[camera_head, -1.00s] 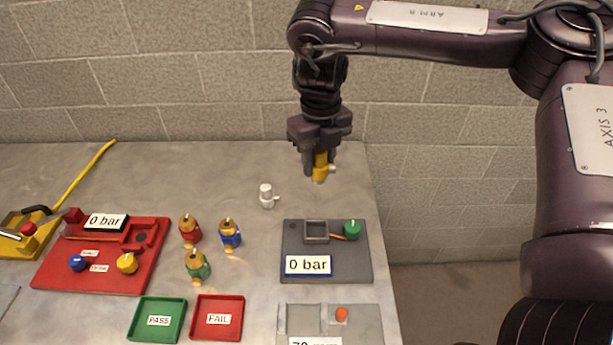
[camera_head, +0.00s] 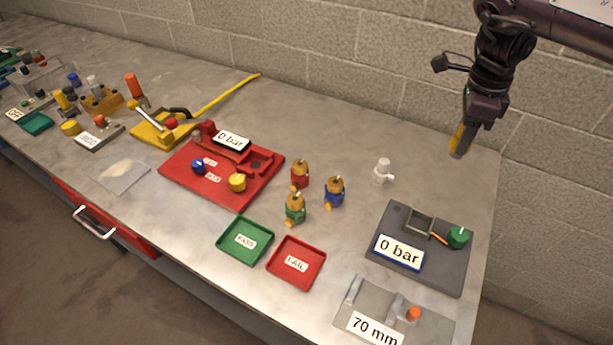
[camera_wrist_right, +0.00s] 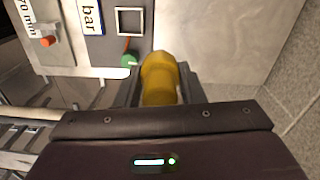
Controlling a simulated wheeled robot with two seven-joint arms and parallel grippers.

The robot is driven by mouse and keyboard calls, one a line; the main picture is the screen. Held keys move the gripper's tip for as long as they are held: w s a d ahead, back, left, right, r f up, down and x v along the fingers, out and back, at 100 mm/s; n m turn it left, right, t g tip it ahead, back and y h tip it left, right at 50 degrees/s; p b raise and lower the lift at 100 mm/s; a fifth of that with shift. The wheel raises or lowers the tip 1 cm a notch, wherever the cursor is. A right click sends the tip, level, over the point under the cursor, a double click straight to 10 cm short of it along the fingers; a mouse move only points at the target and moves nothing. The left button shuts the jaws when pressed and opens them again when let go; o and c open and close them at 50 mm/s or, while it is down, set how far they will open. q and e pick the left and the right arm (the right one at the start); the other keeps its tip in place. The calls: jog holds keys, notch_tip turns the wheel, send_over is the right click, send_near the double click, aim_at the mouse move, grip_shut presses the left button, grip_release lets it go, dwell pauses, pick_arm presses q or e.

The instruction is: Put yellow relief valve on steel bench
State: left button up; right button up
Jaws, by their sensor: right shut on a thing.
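The yellow relief valve (camera_head: 457,138) is in my right gripper (camera_head: 467,138), which points down over the back right part of the steel bench (camera_head: 330,130). In the right wrist view the yellow valve (camera_wrist_right: 159,78) sits between the two fingers (camera_wrist_right: 160,90), and the gripper is shut on it. The valve's lower end looks close to the bench top, but I cannot tell if it touches. My left gripper is not in view.
A white valve (camera_head: 383,172) stands left of the held valve. The grey gauge block (camera_head: 440,270) is in front of it. Several brass-topped valves (camera_head: 300,175), a green tray (camera_head: 245,240) and a red tray (camera_head: 296,263) lie further left. The bench's right edge is near.

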jog(key=n, duration=0.2)
jog(key=w+d+n, duration=0.1)
jog(key=n, duration=0.1)
jog(key=w+n, duration=0.1)
jog(key=shift+w+d+n+b, duration=0.15)
jog(key=shift+d+n+b, duration=0.15)
jog(key=shift+n+b, duration=0.1)
notch_tip(320, 180, down, 20)
jog(key=shift+r+b, duration=0.25)
jog(key=shift+b, duration=0.05)
jog(key=shift+f, duration=0.35)
